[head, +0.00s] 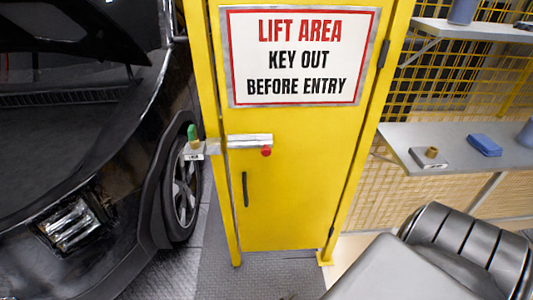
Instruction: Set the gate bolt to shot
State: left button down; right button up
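The yellow gate (285,200) stands upright in its yellow frame and looks closed. The gate bolt (248,140) is a silver bar lying level near the gate's left edge, below the sign. A red knob (266,151) sits under its right end. A grey bracket (214,147) is on the left post beside the bolt's left end. I cannot tell whether the bolt's tip enters it. A black pull handle (245,189) is lower on the gate. Neither of my grippers shows in the head view.
A black car (140,180) stands close on the left. A green-topped item (193,136) sits at the post's left side. A grey shelf (455,160) on the right holds a brass part (431,152) and a blue block (484,145). Floor before the gate (255,275) is clear.

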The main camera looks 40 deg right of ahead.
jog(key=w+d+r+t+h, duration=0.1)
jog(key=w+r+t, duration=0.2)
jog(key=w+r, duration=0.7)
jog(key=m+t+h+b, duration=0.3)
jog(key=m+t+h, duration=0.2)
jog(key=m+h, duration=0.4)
send_near(266, 153)
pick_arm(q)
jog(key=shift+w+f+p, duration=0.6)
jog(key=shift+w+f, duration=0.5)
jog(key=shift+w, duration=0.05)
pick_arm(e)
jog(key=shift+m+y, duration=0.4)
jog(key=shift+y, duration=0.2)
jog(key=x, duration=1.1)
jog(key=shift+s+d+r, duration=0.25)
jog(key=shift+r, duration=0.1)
